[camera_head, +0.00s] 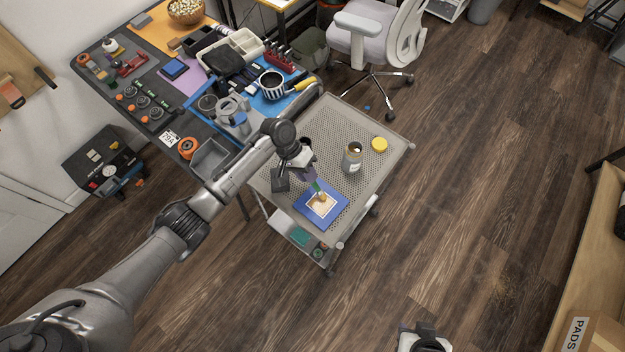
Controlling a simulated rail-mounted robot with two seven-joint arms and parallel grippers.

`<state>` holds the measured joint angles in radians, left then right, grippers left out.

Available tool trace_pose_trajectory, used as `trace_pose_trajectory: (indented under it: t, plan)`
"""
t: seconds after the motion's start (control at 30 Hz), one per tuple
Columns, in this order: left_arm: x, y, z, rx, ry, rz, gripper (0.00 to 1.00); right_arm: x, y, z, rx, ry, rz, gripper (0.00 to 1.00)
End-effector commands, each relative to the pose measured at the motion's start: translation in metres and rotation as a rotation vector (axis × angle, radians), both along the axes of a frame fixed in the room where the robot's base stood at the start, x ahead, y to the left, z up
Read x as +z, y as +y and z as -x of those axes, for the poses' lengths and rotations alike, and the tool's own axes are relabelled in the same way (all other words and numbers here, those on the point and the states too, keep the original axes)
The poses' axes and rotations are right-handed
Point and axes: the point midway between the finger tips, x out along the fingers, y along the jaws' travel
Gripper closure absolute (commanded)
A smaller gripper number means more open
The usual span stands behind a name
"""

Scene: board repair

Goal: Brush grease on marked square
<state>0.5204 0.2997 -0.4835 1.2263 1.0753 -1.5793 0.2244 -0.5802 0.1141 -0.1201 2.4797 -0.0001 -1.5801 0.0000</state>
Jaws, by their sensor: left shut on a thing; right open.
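A blue board (335,219) lies on the perforated top of the metal cart (330,120). It carries a pale marked square (313,210) with a light outline. My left gripper (314,182) is above the board, shut on a brush (318,190) with a green part showing. The brush's tip is down at the square; whether it touches is too small to tell. An open jar (352,160) stands on the cart behind and right of the board. Its yellow lid (379,144) lies to the right of it. My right gripper (425,340) is at the bottom edge, away from the cart, partly cut off.
A crowded workbench (150,60) with tools, trays and a striped mug (271,84) adjoins the cart's left and back. An office chair (375,40) stands behind the cart. The wooden floor (470,180) to the right is clear. A cardboard box (597,335) sits at bottom right.

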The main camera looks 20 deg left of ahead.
Motion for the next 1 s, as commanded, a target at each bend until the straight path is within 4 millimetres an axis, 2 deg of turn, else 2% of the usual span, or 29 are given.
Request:
trace_pose_trajectory:
  t: [0.27, 0.4, 0.43, 0.47, 1.0]
  plan:
    - [-0.003, 0.022, -0.01, -0.004, -0.003, -0.001, 1.0, -0.022, 0.0, 0.0, 0.001, 0.0, 0.0, 0.57]
    - [-0.005, 0.018, -0.011, -0.012, -0.002, 0.0, 1.0, -0.036, -0.001, 0.0, 0.002, -0.001, 0.004, 0.57]
    - [0.005, 0.015, -0.009, -0.013, -0.001, 0.001, 1.0, -0.024, -0.001, 0.0, 0.003, 0.001, 0.005, 0.57]
    - [0.008, 0.012, -0.007, -0.012, -0.001, 0.0, 1.0, -0.022, -0.002, 0.0, 0.003, 0.003, 0.007, 0.57]
    - [0.002, -0.028, 0.01, 0.002, 0.003, 0.001, 1.0, 0.014, -0.002, 0.0, 0.006, -0.002, 0.009, 0.57]
